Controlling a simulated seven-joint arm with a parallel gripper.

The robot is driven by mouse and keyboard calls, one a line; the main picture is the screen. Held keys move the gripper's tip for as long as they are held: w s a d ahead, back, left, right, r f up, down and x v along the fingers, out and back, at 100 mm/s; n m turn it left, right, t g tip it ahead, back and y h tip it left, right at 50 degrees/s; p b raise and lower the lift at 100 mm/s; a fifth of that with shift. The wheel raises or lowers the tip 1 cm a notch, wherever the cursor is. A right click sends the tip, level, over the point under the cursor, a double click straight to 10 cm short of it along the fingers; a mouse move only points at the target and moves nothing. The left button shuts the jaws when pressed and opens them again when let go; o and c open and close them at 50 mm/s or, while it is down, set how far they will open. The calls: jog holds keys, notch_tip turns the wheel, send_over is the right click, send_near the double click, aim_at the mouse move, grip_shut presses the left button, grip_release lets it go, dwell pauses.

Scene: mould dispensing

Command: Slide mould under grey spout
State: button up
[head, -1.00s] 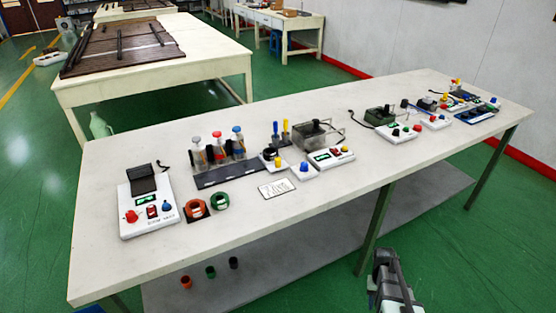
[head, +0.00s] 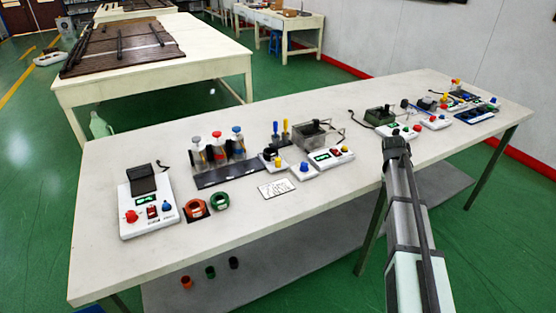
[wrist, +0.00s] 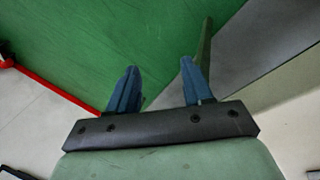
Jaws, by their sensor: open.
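My gripper (head: 396,145) is over the front edge of the long bench (head: 150,262), right of its middle. In the wrist view its two blue fingers (wrist: 160,78) are apart with only green floor between them. On the bench stand several clear dispensers in a row: one with a pale grey-brown top (head: 196,141), one with a red top (head: 217,138) and one with a blue top (head: 237,136). Their spouts are too small to make out. An orange ring (head: 188,213) and a green ring (head: 221,208) lie in front; I cannot tell whether either is the mould. My gripper is well right of them all.
A white control box (head: 148,222) stands at the left. A white label card (head: 276,188) lies mid-bench. A grey machine (head: 314,135) and a green machine (head: 380,116) stand behind my gripper's side. Small cups (head: 210,272) show below the bench edge. The bench's front strip is clear.

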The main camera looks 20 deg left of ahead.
jog(key=w+a+r+n, duration=0.1)
jog(key=a+r, duration=0.2)
jog(key=a, duration=0.1)
jog(key=w+a+r+n, duration=0.1)
jog(key=w+a+r, duration=0.1)
jog(key=a+r, duration=0.1)
jog(key=w+a+r+y, duration=0.1)
jog(key=a+r, duration=0.2)
jog(key=a, duration=0.1)
jog(key=shift+w+a+n+t, duration=0.15)
jog(key=shift+a+n+t, duration=0.15)
jog(key=shift+a+n, duration=0.1)
jog(key=a+r+n+y, duration=0.1)
jog(key=a+r+n, duration=0.1)
jog(key=a, duration=0.5)
jog(key=a+r+n, duration=0.2)
jog(key=a+r, duration=0.1)
jog(key=a, duration=0.5)
notch_tip(320, 180, up, 5)
jog(key=n+g+y, duration=0.1)
jog(key=n+y, duration=0.1)
jog(key=n, duration=0.4)
send_over(278, 159)
notch_tip(278, 159, down, 13)
jog(key=shift+w, duration=0.15)
grip_shut()
